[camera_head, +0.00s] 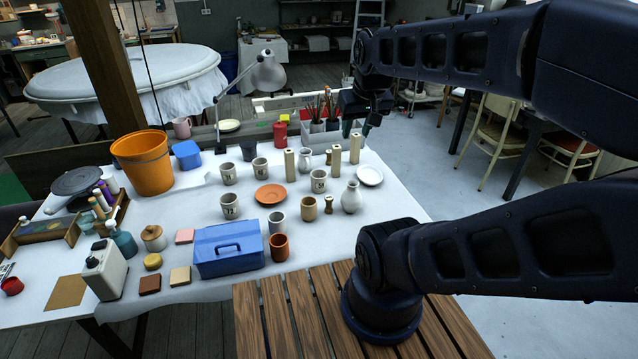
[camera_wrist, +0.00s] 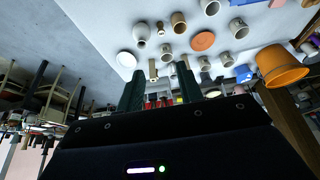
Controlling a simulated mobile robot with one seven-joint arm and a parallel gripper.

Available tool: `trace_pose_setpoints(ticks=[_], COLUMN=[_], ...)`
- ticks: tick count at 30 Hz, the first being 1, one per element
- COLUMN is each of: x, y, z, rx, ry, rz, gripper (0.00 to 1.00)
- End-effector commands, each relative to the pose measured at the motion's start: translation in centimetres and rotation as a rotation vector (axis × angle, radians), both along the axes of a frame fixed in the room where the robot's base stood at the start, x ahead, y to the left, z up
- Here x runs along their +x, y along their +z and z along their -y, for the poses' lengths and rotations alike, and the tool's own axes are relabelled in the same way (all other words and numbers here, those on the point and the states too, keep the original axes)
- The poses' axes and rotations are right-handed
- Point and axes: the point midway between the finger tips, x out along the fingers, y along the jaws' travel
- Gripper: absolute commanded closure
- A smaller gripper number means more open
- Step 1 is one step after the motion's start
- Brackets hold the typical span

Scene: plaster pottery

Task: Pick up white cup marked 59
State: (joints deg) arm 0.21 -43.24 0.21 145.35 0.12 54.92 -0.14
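Several whitish cups with small dark marks stand on the white-covered table: a front left cup (camera_head: 230,207), a back left cup (camera_head: 228,175), a back middle cup (camera_head: 260,169) and a right cup (camera_head: 318,182). The marks are too small for me to tell which reads 59. Some cups also show in the wrist view, including a pale marked cup (camera_wrist: 239,28). My gripper (camera_head: 357,130) is above the table's back right, away from the cups. In the wrist view its two fingers (camera_wrist: 160,90) are apart with nothing held between them.
A blue box (camera_head: 228,252), terracotta cup (camera_head: 279,247), orange saucer (camera_head: 270,194), tan cup (camera_head: 309,209) and white vase (camera_head: 351,197) stand near the cups. Tan blocks (camera_head: 337,158) stand upright behind them. An orange bucket (camera_head: 145,163) is at left. The table's right front is clear.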

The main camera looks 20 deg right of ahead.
Motion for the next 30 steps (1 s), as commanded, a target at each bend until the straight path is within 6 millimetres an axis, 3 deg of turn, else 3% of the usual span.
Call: trace_pose_setpoints(ticks=[4, 9, 12, 23, 30], x=[0.0, 0.0, 0.0, 0.7, 4.9], y=[0.0, 0.0, 0.0, -0.2, -1.4], z=[0.0, 0.0, 0.0, 0.2, 1.4], rx=[0.0, 0.0, 0.0, -0.027, -0.205], ry=[0.0, 0.0, 0.0, 0.025, 0.217], rz=[0.0, 0.0, 0.0, -0.008, -0.06], gripper=[0.62, 0.28, 0.13, 0.13, 0.13])
